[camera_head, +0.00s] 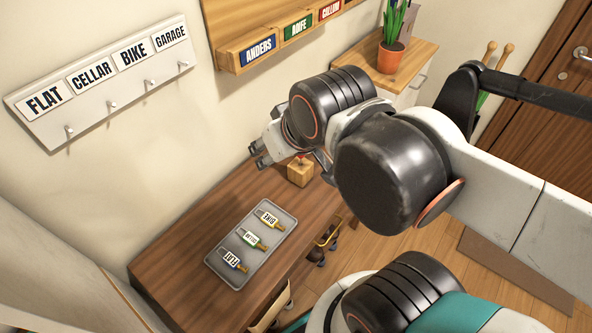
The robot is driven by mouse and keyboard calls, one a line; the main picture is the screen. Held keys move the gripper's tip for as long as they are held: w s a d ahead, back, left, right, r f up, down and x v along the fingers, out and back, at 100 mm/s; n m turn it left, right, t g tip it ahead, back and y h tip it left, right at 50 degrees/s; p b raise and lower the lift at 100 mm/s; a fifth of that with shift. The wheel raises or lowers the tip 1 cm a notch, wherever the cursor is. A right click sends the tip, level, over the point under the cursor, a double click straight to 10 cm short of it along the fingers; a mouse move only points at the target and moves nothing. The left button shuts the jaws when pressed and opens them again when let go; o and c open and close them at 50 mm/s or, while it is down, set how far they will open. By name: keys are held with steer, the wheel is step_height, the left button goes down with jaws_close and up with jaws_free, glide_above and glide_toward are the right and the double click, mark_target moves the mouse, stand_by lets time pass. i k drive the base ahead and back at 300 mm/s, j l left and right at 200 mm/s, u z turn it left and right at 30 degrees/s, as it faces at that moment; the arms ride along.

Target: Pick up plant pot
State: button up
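My gripper (257,156) is at the centre left, above the brown desk and well away from the pot. Its fingertips are apart, with nothing seen between them. My arm reaches in from the right, below and in front of the cabinet.
A grey tray (210,260) with several tagged keys lies on the desk (190,234). A wooden block (300,174) with a red top stands near my gripper. A hook rack (165,76) and a labelled wooden board (232,62) hang on the wall. The cabinet top (424,48) has some bare room beside the pot.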

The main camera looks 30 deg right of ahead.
mark_target(391, 51)
steer(key=z, duration=1.5)
